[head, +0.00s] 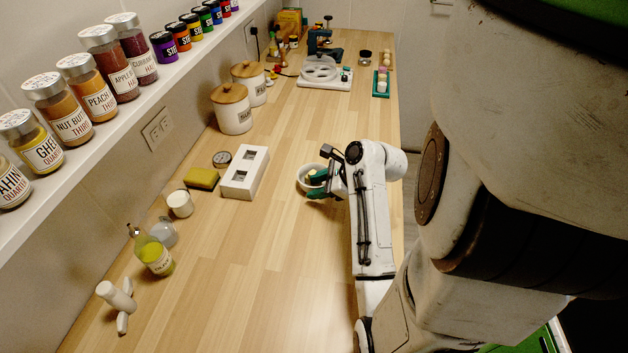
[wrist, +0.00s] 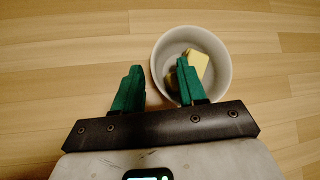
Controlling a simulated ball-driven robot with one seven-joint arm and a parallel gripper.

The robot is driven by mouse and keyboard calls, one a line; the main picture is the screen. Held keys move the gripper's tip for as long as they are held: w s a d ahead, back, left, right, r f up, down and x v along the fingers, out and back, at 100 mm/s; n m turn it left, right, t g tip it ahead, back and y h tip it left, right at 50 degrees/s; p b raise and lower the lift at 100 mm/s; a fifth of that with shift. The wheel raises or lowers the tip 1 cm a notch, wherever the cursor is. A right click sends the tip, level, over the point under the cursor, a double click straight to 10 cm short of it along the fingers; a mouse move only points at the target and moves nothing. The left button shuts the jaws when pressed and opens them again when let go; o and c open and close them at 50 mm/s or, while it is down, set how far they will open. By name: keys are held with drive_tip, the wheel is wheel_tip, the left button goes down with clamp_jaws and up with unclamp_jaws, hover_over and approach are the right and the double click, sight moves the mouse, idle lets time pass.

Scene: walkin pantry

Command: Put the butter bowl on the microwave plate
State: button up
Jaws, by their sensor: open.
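The butter bowl (head: 302,181) is a small white round bowl on the wooden counter, partly hidden by my gripper in the head view. In the wrist view the bowl (wrist: 224,82) holds yellow butter pieces (wrist: 198,62). My gripper (head: 317,184) is open with green fingers. In the wrist view (wrist: 158,82) the right finger reaches over the inside of the bowl and the left finger is outside, with the near-left rim between them. I cannot tell whether either finger touches it. A clear round plate (head: 319,70), possibly the microwave plate, sits on a white base at the back.
A white box with square openings (head: 238,188) lies left of the bowl, with a sponge (head: 202,178) and a white cup (head: 180,204) beyond. Lidded canisters (head: 234,117) stand along the wall. A green tray (head: 380,88) is at the back right.

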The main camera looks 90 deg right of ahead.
drive_tip(key=shift+w+d+f, duration=0.15)
drive_tip(key=shift+w+f, duration=0.15)
drive_tip(key=shift+f, duration=0.1)
clamp_jaws()
